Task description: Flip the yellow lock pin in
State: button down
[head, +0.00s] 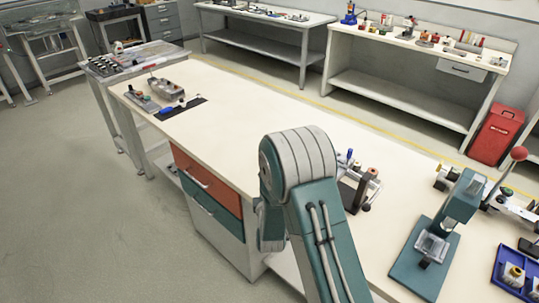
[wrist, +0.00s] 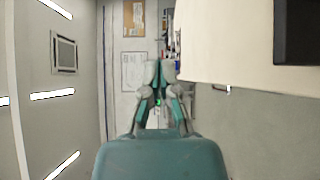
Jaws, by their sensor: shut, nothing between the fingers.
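I cannot make out the yellow lock pin for certain. A fixture at the right edge of the bench in the head view has a small yellowish part (head: 441,170) on its left end and a lever with a red ball knob (head: 519,153); whether that part is the pin is too small to tell. My gripper (wrist: 159,68) shows in the wrist view, its fingers shut and empty, pointing at a wall with papers and touching nothing visible. In the head view my arm fills the lower middle and my gripper is not visible.
A long cream workbench (head: 262,110) carries a teal press (head: 440,235), a small dark fixture (head: 358,185) partly behind my arm, a blue tray (head: 515,275) and grey parts (head: 167,88) at the far left end. Its middle is clear. A red bin (head: 496,133) stands beyond.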

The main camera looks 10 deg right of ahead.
jog(key=shift+d, duration=0.25)
jog(key=w+d, duration=0.4)
jog(key=w, duration=0.8)
jog(key=shift+w+r, duration=0.15)
jog(key=shift+r, duration=0.05)
